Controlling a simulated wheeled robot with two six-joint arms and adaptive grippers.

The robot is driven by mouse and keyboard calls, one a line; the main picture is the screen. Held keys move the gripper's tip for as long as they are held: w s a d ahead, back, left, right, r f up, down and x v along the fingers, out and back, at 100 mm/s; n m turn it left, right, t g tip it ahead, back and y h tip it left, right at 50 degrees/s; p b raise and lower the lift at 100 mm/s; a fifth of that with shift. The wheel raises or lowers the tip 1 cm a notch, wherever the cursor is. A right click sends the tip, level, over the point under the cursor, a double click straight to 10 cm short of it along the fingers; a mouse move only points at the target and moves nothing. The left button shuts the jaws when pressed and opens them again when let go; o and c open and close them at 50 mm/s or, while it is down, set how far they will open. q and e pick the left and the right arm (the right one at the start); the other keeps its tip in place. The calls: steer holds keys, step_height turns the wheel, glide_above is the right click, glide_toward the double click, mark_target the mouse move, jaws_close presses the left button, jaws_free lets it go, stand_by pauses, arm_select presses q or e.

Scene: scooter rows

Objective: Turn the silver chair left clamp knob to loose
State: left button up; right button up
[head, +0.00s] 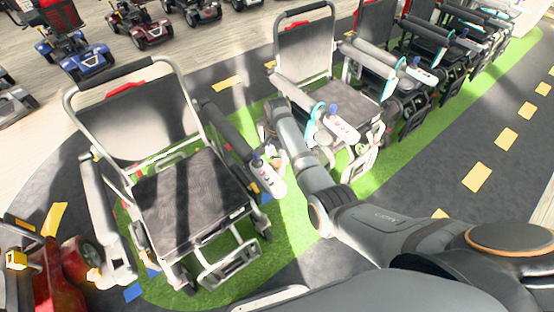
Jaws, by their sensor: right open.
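A wheelchair with a silver frame and dark seat (190,195) stands at the left front. A second silver-framed chair (305,50) stands behind it to the right. I cannot tell which is the task's silver chair, and I cannot make out a clamp knob. My right arm reaches in from the right, and my right gripper (273,157) is small and low between the two chairs, beside the front chair's joystick armrest. It is open; I cannot tell whether it touches anything. My left gripper is not in view.
A white joystick controller (268,176) sits on the front chair's armrest, and another (342,127) on the second chair. More chairs (400,60) line the green strip (290,235). A red scooter (62,275) is at the lower left. Dark floor (420,165) lies open at the right.

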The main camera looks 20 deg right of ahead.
steer(key=shift+f, duration=0.9)
jaws_close()
steer(key=shift+r, duration=0.1)
